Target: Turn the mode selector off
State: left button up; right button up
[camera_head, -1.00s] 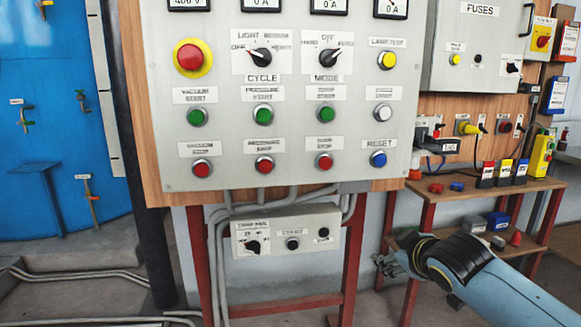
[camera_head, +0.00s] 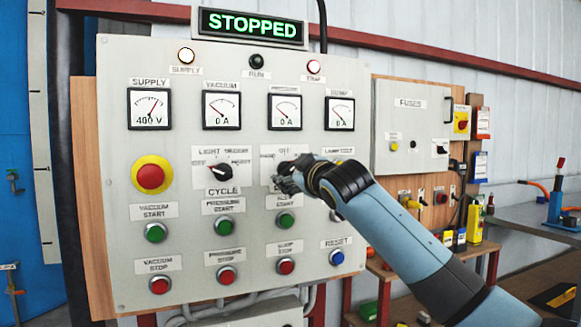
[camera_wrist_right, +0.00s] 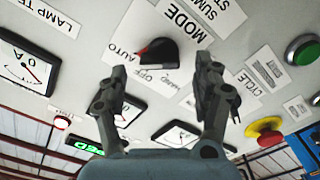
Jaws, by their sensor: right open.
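The mode selector is a black knob on the grey panel, under the MODE label. In the head view the mode selector (camera_head: 285,167) is partly hidden by my right gripper (camera_head: 284,182). In the right wrist view the mode selector (camera_wrist_right: 160,52) shows clearly, with a red mark at its end toward the AUTO label; the OFF label is beside it. My right gripper (camera_wrist_right: 160,66) is open, its two fingers apart on either side of the knob in that view. I cannot tell whether they touch it. My left gripper is not in view.
The cycle selector (camera_head: 220,171) is left of the mode selector. Green start buttons (camera_head: 224,227) and red stop buttons (camera_head: 226,275) sit below. A red emergency button (camera_head: 151,177) is at the left. A STOPPED display (camera_head: 252,25) tops the panel. A fuse box (camera_head: 411,125) stands right.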

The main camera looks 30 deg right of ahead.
aim_at(288, 169)
jog(key=shift+x, duration=1.35)
jog(key=c, duration=1.2)
jog(key=shift+o, duration=0.2)
jog(key=shift+p, duration=0.3)
